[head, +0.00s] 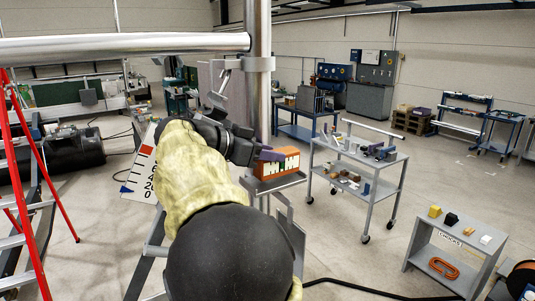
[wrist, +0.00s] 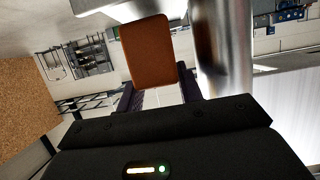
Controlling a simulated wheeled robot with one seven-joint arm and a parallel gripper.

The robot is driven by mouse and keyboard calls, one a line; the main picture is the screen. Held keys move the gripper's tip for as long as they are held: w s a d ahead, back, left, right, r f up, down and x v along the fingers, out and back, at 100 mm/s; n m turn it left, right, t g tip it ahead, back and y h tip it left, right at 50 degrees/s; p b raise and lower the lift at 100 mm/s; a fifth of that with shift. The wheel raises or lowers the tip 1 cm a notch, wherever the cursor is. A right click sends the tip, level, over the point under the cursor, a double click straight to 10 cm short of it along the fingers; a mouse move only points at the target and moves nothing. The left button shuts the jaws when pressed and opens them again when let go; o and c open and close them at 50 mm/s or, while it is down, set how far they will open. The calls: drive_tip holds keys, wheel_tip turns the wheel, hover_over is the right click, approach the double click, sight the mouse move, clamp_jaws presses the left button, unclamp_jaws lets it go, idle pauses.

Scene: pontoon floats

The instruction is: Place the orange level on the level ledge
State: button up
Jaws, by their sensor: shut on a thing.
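The orange level (head: 276,165) is a short orange block with white and dark markings on its side, beside the steel post. My gripper (head: 266,158) is shut on it from the left. The level ledge (head: 283,186) is a small grey plate on the post, directly below the level. The level sits at or just above the plate; I cannot tell whether they touch. In the wrist view the level (wrist: 150,52) shows its plain orange-brown face beyond my gripper (wrist: 160,88), with a pale plate edge (wrist: 108,7) at its far end.
The vertical steel post (head: 258,80) stands close behind the level, with a horizontal rail (head: 120,46) to the left. A red ladder (head: 32,190) is at far left. A grey cart (head: 357,170) and a small shelf of chocks (head: 448,250) stand to the right, with clear floor between.

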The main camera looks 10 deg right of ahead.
drive_tip(key=shift+a+f, duration=0.1)
drive_tip(key=shift+f, duration=0.65)
drive_tip(key=o, duration=1.2)
drive_tip(key=shift+c, duration=0.2)
drive_tip(key=b+v, duration=0.3)
drive_tip(key=v, duration=0.9)
